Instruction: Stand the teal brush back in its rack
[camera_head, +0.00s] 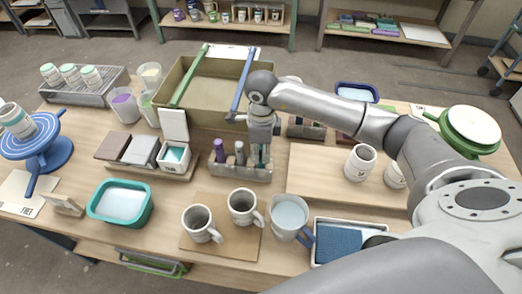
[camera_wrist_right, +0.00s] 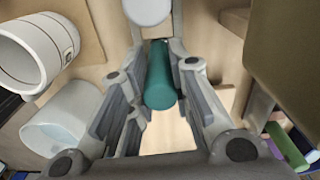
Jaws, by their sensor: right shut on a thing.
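The teal brush (camera_head: 258,155) is upright at the right end of the grey brush rack (camera_head: 228,174). Its lower end is over or in the rack's right part; I cannot tell whether it rests in a slot. My right gripper (camera_head: 261,143) is above that end, pointing down and shut on the brush. In the right wrist view the round teal handle (camera_wrist_right: 160,85) lies between the two fingers. A purple brush (camera_head: 219,150) and a grey brush (camera_head: 239,153) stand in the rack to the left. My left gripper is not in view.
A large olive bin (camera_head: 212,112) with green and blue bars stands behind the rack. Two mugs (camera_head: 197,222) (camera_head: 243,207) and a pitcher (camera_head: 290,214) stand in front. A tile board (camera_head: 150,172) is to the left, and a white mug (camera_head: 360,163) to the right.

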